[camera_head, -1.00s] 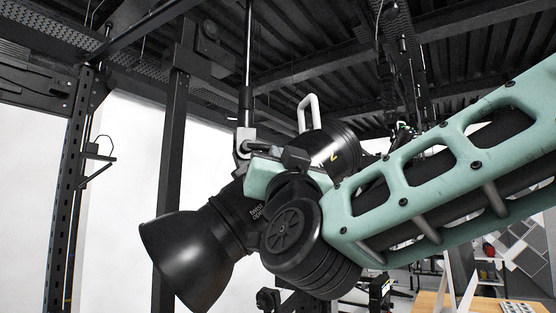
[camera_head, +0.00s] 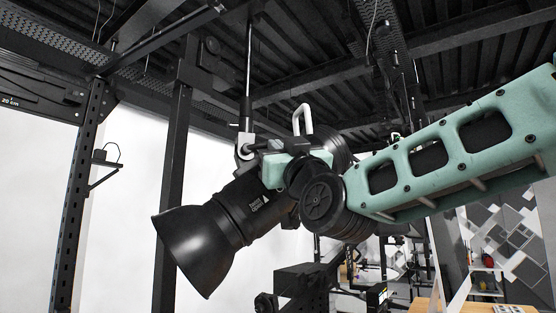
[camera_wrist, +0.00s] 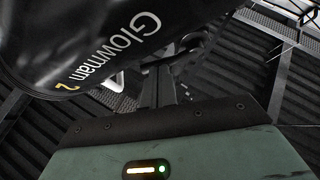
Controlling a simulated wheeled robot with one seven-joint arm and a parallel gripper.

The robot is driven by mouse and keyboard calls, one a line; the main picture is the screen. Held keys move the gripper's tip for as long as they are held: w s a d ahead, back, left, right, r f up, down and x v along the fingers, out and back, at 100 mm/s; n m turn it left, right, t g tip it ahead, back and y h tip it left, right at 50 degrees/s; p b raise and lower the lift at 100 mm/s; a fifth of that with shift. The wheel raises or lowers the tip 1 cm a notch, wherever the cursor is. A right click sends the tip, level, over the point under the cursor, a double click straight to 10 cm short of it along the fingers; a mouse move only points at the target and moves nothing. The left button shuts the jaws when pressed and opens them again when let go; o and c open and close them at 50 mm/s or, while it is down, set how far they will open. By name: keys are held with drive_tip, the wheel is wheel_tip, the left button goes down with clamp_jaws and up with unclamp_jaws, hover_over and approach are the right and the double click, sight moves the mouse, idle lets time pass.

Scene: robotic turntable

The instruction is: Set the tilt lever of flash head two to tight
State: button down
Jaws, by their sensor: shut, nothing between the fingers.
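Flash head two is a black lamp with a wide reflector (camera_head: 198,248) pointing down left in the head view. Its body, marked "Glowman 2" (camera_wrist: 105,40), fills the upper left of the wrist view. It hangs at a grey bracket (camera_head: 244,147) under a vertical pole. My gripper (camera_head: 264,147) is shut and empty beside this bracket; whether it touches is unclear. In the wrist view, my dark fingers (camera_wrist: 163,84) are together below a dark curved part (camera_wrist: 197,45). I cannot clearly make out the tilt lever; my wrist hides part of the head.
A white handle loop (camera_head: 303,118) rises behind my wrist. A black upright post (camera_head: 172,190) stands left of the bracket, and a perforated post (camera_head: 75,190) stands farther left. Dark ceiling beams run overhead. A wooden table (camera_head: 440,304) is at the lower right.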

drive_tip(key=shift+d+r+n+g+y+b, duration=0.1)
drive_tip(key=shift+r+n+g+y+b, duration=0.15)
drive_tip(key=shift+n+y, duration=0.3)
drive_tip(key=shift+n+g+y+b, duration=0.15)
drive_tip(key=shift+n+g+y, duration=0.25)
drive_tip(key=shift+n, duration=0.25)
drive_tip(key=shift+w, duration=0.1)
